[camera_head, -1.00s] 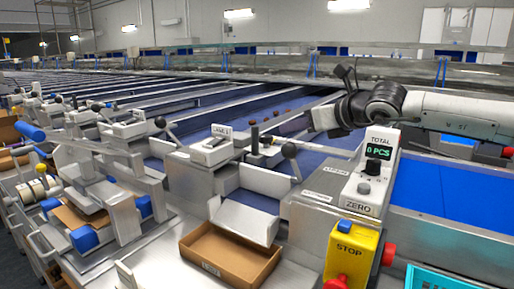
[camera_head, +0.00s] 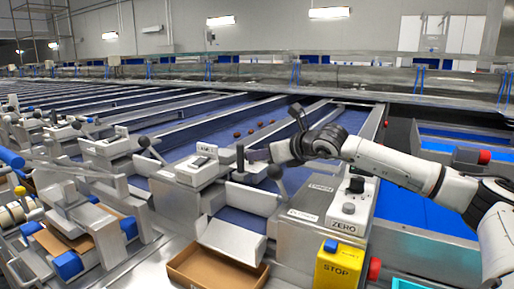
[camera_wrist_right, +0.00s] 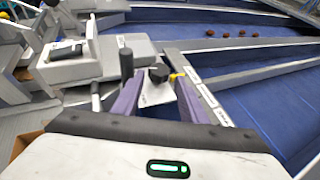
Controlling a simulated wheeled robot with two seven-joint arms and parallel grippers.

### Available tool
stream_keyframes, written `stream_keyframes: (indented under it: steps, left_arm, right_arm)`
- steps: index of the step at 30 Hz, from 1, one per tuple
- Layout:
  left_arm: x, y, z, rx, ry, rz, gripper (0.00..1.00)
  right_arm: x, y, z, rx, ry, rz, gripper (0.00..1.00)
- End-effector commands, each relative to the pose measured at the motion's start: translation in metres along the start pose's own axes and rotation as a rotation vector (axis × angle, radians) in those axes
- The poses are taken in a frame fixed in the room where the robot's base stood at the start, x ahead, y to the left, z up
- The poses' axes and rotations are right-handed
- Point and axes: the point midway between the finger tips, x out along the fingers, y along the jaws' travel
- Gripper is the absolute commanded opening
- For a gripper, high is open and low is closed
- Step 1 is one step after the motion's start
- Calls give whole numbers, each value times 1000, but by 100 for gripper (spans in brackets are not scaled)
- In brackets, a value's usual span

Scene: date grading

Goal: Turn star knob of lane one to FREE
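The star knob of lane one (camera_wrist_right: 158,73) is small and black with a yellow mark beside it, on a pale labelled plate in the right wrist view. My right gripper (camera_wrist_right: 158,92) is open, its two purple fingers on either side of the knob. I cannot tell whether they touch it. In the head view my right gripper (camera_head: 257,154) reaches in from the right, beside a black upright post (camera_head: 240,159), and hides the knob. The lane one label box (camera_head: 203,160) stands to the left. The plate's lettering is unreadable. My left gripper is not in view.
A ball-topped lever (camera_head: 276,172) stands just in front of the gripper. A control box with black and grey knobs (camera_head: 350,200) and a yellow STOP box (camera_head: 338,265) stand to the right. A cardboard box (camera_head: 205,275) lies below. Several dates (camera_wrist_right: 226,34) lie on the blue lane.

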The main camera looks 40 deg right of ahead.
Motion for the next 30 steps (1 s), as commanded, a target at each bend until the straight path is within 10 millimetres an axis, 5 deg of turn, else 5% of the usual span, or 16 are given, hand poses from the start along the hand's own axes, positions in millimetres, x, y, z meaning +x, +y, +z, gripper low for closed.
stream_keyframes:
  steps: [9, 20, 26, 30]
  left_arm:
    - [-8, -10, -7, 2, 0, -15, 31]
    - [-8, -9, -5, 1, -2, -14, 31]
    - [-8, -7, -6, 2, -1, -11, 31]
    - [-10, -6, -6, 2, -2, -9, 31]
  right_arm:
    - [27, 1, 1, 1, 0, 2, 39]
    - [31, 2, 0, -3, 1, 1, 39]
    - [31, 2, 0, -3, 1, 2, 9]
    - [31, 1, 0, -4, 5, 10, 9]
